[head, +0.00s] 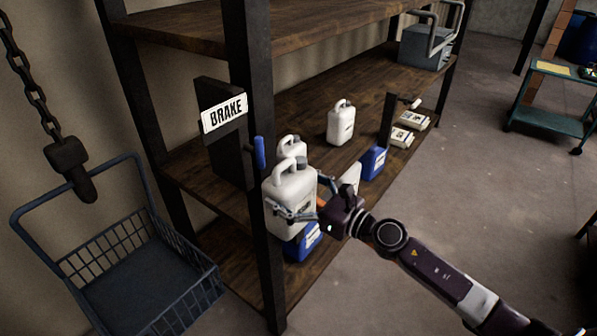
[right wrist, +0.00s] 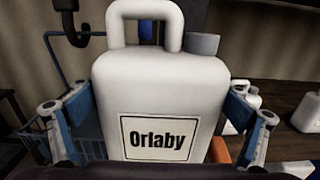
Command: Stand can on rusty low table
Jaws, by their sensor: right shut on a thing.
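A white can (head: 291,192) with a top handle stands out in front of the shelf's front post in the head view. In the right wrist view the same can (right wrist: 160,90) fills the middle, upright, with a grey cap and an "Orlaby" label. My right gripper (head: 298,203) is shut on this can, one finger on each side of its body. Whether its base touches anything is hidden in these views. I cannot make out a rusty low table in either view. My left gripper is not in view.
The wooden shelf rack (head: 290,112) holds another white can (head: 341,122), blue cans (head: 373,163) and small boxes (head: 402,137). A "BRAKE" sign (head: 225,113) is near its post. A blue wire basket (head: 125,272) hangs left. A green cart (head: 548,119) stands far right; floor between is clear.

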